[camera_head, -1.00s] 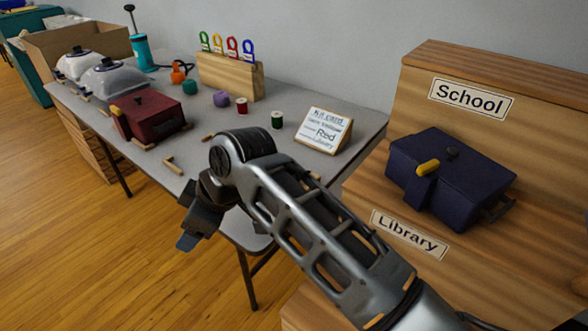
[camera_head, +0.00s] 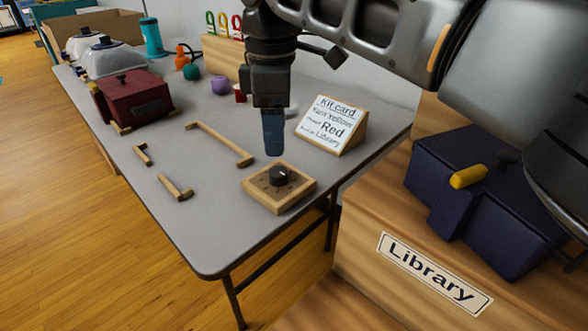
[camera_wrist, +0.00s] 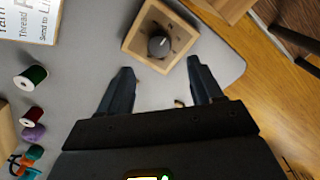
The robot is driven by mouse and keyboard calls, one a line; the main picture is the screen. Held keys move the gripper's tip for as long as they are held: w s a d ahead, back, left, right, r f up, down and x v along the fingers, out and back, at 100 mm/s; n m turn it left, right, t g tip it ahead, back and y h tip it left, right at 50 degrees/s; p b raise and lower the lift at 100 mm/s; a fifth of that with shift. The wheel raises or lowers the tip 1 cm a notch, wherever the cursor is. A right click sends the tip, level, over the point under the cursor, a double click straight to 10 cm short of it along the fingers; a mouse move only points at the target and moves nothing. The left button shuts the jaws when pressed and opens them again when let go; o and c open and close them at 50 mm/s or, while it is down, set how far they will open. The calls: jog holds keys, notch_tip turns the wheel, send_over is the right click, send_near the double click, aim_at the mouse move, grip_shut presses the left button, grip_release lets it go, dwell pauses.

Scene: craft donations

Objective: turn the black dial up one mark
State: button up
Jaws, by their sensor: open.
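The black dial (camera_head: 279,175) sits on a square wooden base (camera_head: 262,195) near the front right corner of the grey table. In the wrist view the dial (camera_wrist: 158,46) shows a light pointer line, with small marks around it on the base. My gripper (camera_head: 273,150) points down just above and behind the dial in the head view. In the wrist view my gripper (camera_wrist: 158,75) has its two fingers apart, with nothing between them, and the dial lies beyond the fingertips. The exact mark at the pointer is too small to read.
A kit card on a wooden stand (camera_head: 332,125) stands right of my gripper. Wooden strips (camera_head: 220,144) lie left of the dial. A dark red box (camera_head: 134,98) is farther back. A navy box (camera_head: 470,195) rests on the Library shelf. The table's front edge is close.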

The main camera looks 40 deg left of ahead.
aim_at(278, 171)
jog(key=shift+w+f, duration=0.1)
jog(key=shift+f, duration=0.2)
jog(key=shift+f+b, duration=0.8)
jog(key=shift+f, duration=2.8)
jog(key=shift+c, duration=0.3)
jog(key=c, duration=1)
jog(key=shift+r, duration=0.1)
